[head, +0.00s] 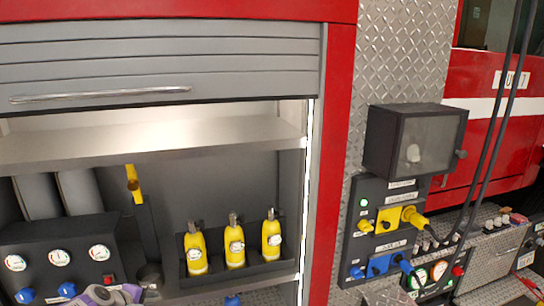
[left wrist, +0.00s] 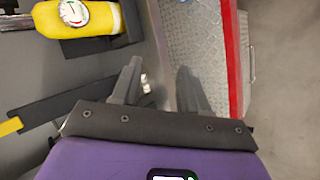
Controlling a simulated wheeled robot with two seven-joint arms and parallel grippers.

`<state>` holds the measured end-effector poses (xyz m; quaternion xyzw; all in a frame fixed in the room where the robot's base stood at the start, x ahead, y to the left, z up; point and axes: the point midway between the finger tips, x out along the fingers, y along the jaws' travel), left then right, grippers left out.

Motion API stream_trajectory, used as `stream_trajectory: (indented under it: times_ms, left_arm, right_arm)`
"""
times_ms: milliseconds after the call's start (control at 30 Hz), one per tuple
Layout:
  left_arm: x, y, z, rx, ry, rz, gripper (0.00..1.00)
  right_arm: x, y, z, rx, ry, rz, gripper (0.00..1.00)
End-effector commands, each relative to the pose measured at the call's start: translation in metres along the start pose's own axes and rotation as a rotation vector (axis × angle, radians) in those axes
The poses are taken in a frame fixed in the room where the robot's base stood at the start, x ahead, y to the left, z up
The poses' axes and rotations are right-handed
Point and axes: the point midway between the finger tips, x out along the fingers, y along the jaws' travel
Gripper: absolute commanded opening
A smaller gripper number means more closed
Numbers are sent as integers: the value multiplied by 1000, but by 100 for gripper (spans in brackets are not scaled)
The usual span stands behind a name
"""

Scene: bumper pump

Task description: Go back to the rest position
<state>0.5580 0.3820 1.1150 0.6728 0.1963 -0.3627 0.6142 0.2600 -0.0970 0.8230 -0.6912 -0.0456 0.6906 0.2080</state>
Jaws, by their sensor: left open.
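My left gripper (left wrist: 160,88) is open in the left wrist view. Its two dark fingers stand apart with nothing between them. Purple parts of my left arm show at the bottom left of the head view, in front of the lower part of the open compartment. A yellow cylinder with a gauge (left wrist: 75,18) lies beyond and to the left of the fingers in the left wrist view, apart from them. My right gripper is in neither view.
The compartment has a raised roller shutter (head: 160,60), a shelf (head: 150,140), several yellow cylinders (head: 235,245) in a rack and a gauge panel (head: 60,240). To the right are a dark box (head: 385,140), a panel with yellow and blue plugs (head: 375,215) and hanging black cables.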

Motion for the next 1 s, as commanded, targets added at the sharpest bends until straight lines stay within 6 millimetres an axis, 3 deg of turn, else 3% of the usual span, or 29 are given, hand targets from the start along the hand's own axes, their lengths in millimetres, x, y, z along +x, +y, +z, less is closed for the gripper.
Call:
stream_trajectory:
  times_ms: [33,200,400,533,700,833,1000]
  left_arm:
    - [31,-28,22,39,-32,-45,44]
    - [100,-113,94,208,-122,-172,44]
    - [146,-223,191,451,-265,-294,44]
    - [151,-296,254,626,-379,-350,44]
    - [134,-370,315,818,-517,-383,44]
    - [120,-399,337,901,-581,-387,44]
    - [114,-408,344,929,-601,-386,44]
  right_arm:
    - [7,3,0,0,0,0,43]
    - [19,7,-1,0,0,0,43]
    - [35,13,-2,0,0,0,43]
    - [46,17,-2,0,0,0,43]
    - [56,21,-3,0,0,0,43]
    - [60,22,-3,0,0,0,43]
    - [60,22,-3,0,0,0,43]
